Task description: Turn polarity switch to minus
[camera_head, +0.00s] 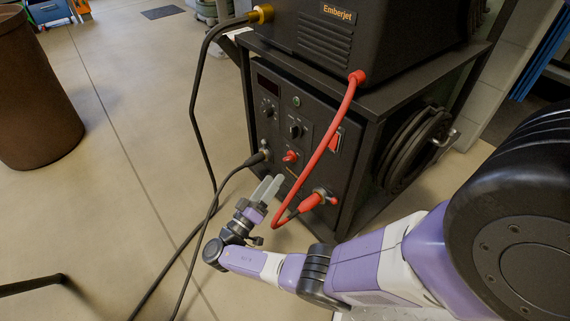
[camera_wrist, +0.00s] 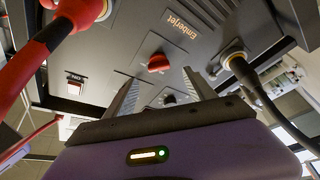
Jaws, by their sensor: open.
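A small red knob (camera_head: 290,156), likely the polarity switch, is on the black front panel (camera_head: 282,117) of the welding machine, between the black-cable plug and the red-cable plug. In the wrist view the red knob (camera_wrist: 158,63) appears just beyond and between my fingertips. Its plus and minus marks are too small to read. My gripper (camera_head: 271,185) is open and empty, a little in front of and below the knob, with its fingers pointing at the panel. In the wrist view my gripper (camera_wrist: 161,76) shows both fingers apart, with nothing between them.
A red cable (camera_head: 318,159) loops down close to my gripper's right into a red plug (camera_head: 314,200). A black cable (camera_head: 220,190) runs from a plug (camera_head: 257,158) on the left. A black knob (camera_head: 295,130) sits above. Open floor lies left, with a brown bin (camera_head: 35,95).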

